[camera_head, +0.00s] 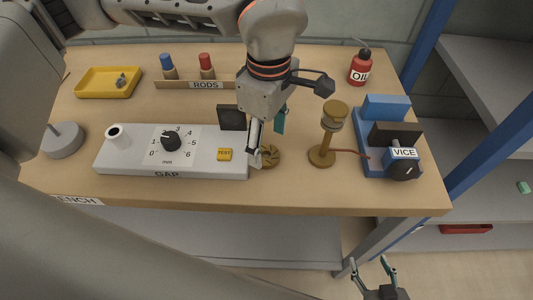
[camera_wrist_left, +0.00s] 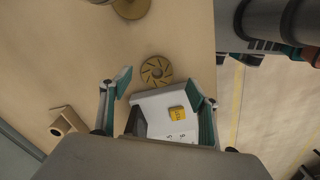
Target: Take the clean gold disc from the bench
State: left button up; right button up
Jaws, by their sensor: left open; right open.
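A gold disc (camera_head: 271,156) with dark radial marks lies flat on the bench (camera_head: 200,196), at the right end of the GAP device. In the left wrist view the disc (camera_wrist_left: 156,70) lies whole, just beyond and between the open fingers. My left gripper (camera_head: 267,141) is open and empty above the disc; one finger partly covers it in the head view. I see no contact with the disc. A brass stand (camera_head: 327,134) with round discs at its top stands to the right. My right gripper (camera_head: 374,270) is open and empty, low in front of the bench.
The grey GAP device (camera_head: 130,155) with dial and yellow TEST button sits left of the disc. A blue vice (camera_head: 372,155) is at the right, a red oil can (camera_head: 360,68) behind. A RODS rack (camera_head: 190,85) and yellow tray (camera_head: 98,88) stand at the back.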

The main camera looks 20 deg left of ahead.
aim_at(268, 149)
pick_arm(q)
jog(key=f, duration=0.4)
jog(key=shift+w, duration=0.2)
jog(key=c, duration=1.3)
jog(key=shift+r, duration=0.1)
